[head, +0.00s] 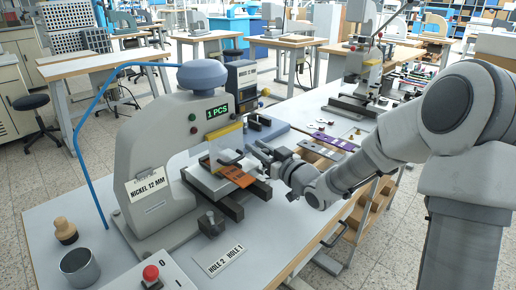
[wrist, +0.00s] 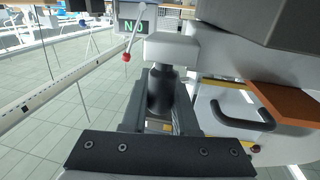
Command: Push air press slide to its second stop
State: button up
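The air press (head: 185,150) stands on the front bench, with a green "1 PCS" display and a "NICKEL 12 MM" card. Its slide (head: 228,203) sits on dark rails below the press head and carries an orange plate (head: 240,176). An orange plate also shows at the right of the wrist view (wrist: 285,103), beside a black bar handle (wrist: 245,122). My gripper (head: 262,154) is just right of the slide and the orange plate, at about their height. I cannot tell whether it touches the slide. Its fingers are too small to read in the head view.
A "HOLE 2 HOLE 1" plate (head: 220,260), a red button box (head: 150,277), a metal cup (head: 79,267) and a wooden-handled stamp (head: 65,231) are on the front bench. A blue hose (head: 84,165) arches left of the press. A second press (head: 370,75) stands behind.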

grip_shut()
dwell(1.0)
